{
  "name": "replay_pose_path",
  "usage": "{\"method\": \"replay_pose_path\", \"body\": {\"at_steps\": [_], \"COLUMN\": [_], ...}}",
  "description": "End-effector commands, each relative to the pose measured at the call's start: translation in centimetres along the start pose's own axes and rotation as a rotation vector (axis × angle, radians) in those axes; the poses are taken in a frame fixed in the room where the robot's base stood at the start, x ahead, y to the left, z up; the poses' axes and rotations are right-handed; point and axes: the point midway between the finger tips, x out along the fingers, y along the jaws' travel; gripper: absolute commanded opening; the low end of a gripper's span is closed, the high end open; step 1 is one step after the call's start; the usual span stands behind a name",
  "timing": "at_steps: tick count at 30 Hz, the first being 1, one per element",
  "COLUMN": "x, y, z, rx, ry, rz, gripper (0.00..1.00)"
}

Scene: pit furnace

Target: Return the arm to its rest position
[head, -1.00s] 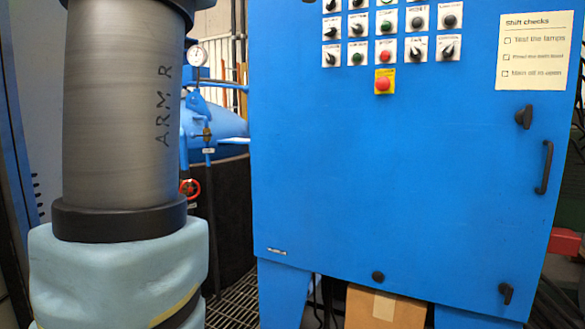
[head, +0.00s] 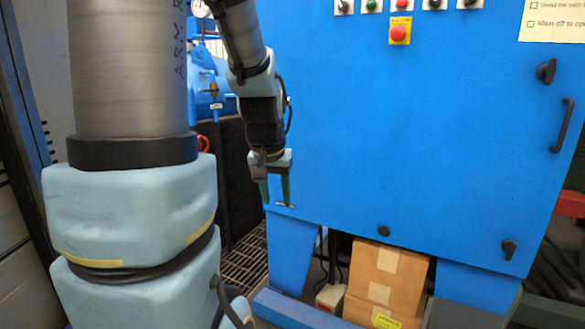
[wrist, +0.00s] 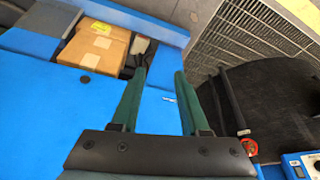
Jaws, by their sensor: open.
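My gripper (head: 276,190) hangs pointing down in front of the left side of the blue cabinet (head: 410,150) in the head view. In the wrist view my gripper (wrist: 155,85) shows two green fingers spread apart with nothing between them. The cabinet's blue front (wrist: 50,130) lies beyond the fingers there. I cannot tell the exact gap between the fingers and the cabinet. My arm's large grey and pale blue links fill the left of the head view.
Cardboard boxes (head: 388,275) sit under the cabinet between its legs. The cabinet carries knobs, a red emergency button (head: 399,31) and a black door handle (head: 562,126). A dark round vessel (wrist: 265,105) and a floor grating (wrist: 255,40) lie to the left of the cabinet.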

Motion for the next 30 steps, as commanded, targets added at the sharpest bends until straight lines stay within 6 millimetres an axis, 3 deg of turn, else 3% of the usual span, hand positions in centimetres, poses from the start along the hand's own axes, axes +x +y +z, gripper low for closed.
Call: {"method": "replay_pose_path", "body": {"at_steps": [1, 3, 8, 9, 17, 24, 30], "x": [0.8, 1.5, 2.2, 0.5, -4.8, -11.0, -13.3], "y": [-0.3, -0.6, -0.9, -0.9, -0.9, -1.0, -1.0], "z": [2.5, 5.5, 11.7, 10.5, 8.4, 6.2, 5.3], "rx": [-0.026, -0.060, -0.131, -0.126, -0.123, -0.122, -0.122], "ry": [-0.048, -0.105, -0.221, -0.209, -0.206, -0.205, -0.205], "rz": [-0.003, -0.008, -0.021, -0.020, -0.019, -0.019, -0.019], "gripper": [0.45, 0.45, 0.45, 0.45, 0.45, 0.45, 0.45]}}
